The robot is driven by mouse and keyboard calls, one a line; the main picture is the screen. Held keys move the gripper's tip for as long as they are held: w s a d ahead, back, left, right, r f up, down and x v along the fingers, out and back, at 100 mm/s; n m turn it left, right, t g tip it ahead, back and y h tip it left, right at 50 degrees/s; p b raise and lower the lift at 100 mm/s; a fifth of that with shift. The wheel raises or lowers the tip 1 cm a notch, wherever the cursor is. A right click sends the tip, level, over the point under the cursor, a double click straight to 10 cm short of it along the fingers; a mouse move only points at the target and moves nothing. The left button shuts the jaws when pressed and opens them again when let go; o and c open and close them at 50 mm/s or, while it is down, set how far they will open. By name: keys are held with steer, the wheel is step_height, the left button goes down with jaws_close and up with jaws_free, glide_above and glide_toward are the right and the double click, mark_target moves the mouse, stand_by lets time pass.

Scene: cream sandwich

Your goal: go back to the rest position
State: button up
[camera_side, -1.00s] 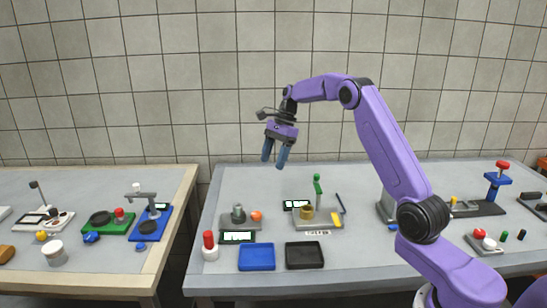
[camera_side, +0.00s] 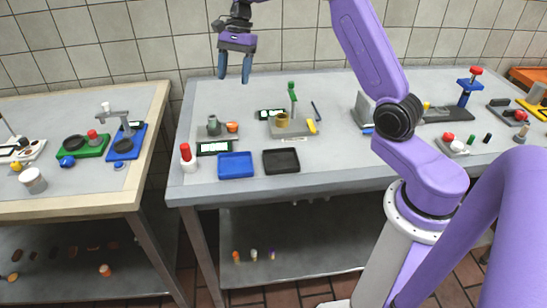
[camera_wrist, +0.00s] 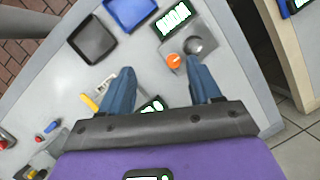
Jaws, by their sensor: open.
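My gripper (camera_side: 234,68) is open and empty, high above the back left part of the grey main table (camera_side: 345,100) in the side view. In the wrist view its two blue fingers (camera_wrist: 158,88) are spread apart, with the table surface and small items below between them. Nothing is held. The purple arm reaches up and out of the top of the side view, so its upper bend is hidden.
A blue tray (camera_side: 236,165) and a black tray (camera_side: 281,161) lie at the table's front. A red-topped bottle (camera_side: 188,158) stands left of them. A post with a green top (camera_side: 292,92) stands behind. A second table (camera_side: 80,185) stands left, across a gap.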

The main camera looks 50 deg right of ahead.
steer(key=s+a+r+n+h, duration=0.2)
steer(key=s+a+n, duration=1.1)
steer(key=s, duration=0.5)
steer(key=s+d+f+n, duration=0.1)
steer(key=s+f+n, duration=0.1)
steer(key=s+n, duration=0.5)
steer(key=s+d+f+n+h, duration=0.1)
steer(key=s+n, duration=0.6)
steer(key=s, duration=0.8)
steer(key=shift+d+f+t, duration=0.2)
steer(key=shift+f+t, duration=0.15)
steer(key=shift+t, duration=0.05)
